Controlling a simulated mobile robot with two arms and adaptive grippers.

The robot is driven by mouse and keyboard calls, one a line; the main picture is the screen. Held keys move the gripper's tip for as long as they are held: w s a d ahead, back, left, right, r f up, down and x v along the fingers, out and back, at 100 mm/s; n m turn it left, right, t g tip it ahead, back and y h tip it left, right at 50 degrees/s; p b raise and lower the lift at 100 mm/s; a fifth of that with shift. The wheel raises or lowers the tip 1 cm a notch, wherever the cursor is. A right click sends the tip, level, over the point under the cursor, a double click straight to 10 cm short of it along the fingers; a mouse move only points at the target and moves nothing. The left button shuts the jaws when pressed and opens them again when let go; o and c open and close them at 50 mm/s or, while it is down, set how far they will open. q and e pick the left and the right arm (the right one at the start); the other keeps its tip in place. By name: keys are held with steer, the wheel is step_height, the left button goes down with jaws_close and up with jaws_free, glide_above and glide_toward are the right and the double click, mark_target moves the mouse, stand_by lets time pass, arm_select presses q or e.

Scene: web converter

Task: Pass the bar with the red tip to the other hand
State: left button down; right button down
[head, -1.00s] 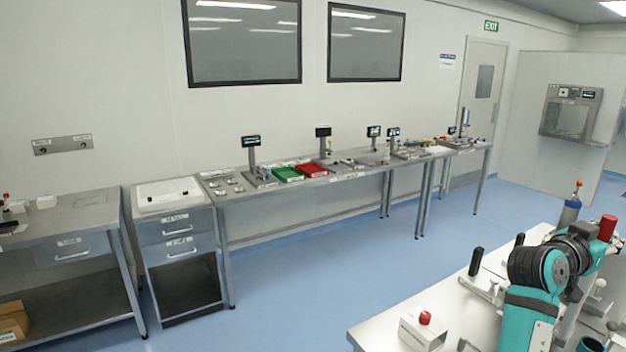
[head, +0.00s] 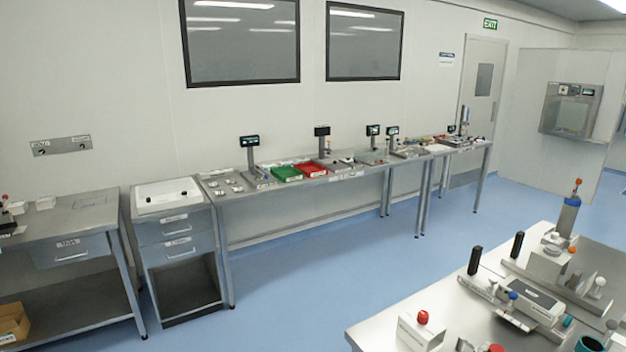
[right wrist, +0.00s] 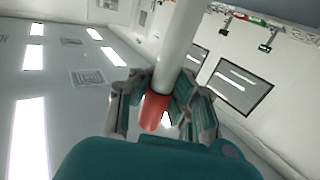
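The bar (right wrist: 180,45) is a pale white rod with a red tip (right wrist: 154,112) in the right wrist view. My right gripper (right wrist: 163,85) has its fingers closed on both sides of the bar near the red end. The red tip lies between the fingers, towards the palm, and the white length runs up out of the picture. The bar's far end is out of view. Neither gripper nor the bar shows in the head view now, and my left gripper is in no view.
A long steel bench (head: 330,196) with red and green trays runs along the wall. A drawer cabinet (head: 176,255) stands beside it. Blue floor between is clear.

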steer(key=s+a+f+n+t+y, duration=0.1)
steer(key=s+a+f+n+y, duration=0.3)
steer(key=s+a+y, duration=0.5)
step_height(320, 180, down, 14)
steer(key=s+a+h+b, duration=0.1)
steer(key=a+h+b, duration=0.1)
steer(key=b, duration=1.2)
steer(key=shift+s+f, duration=0.2)
steer(key=shift+s, duration=0.15)
steer(key=shift+a, duration=0.15)
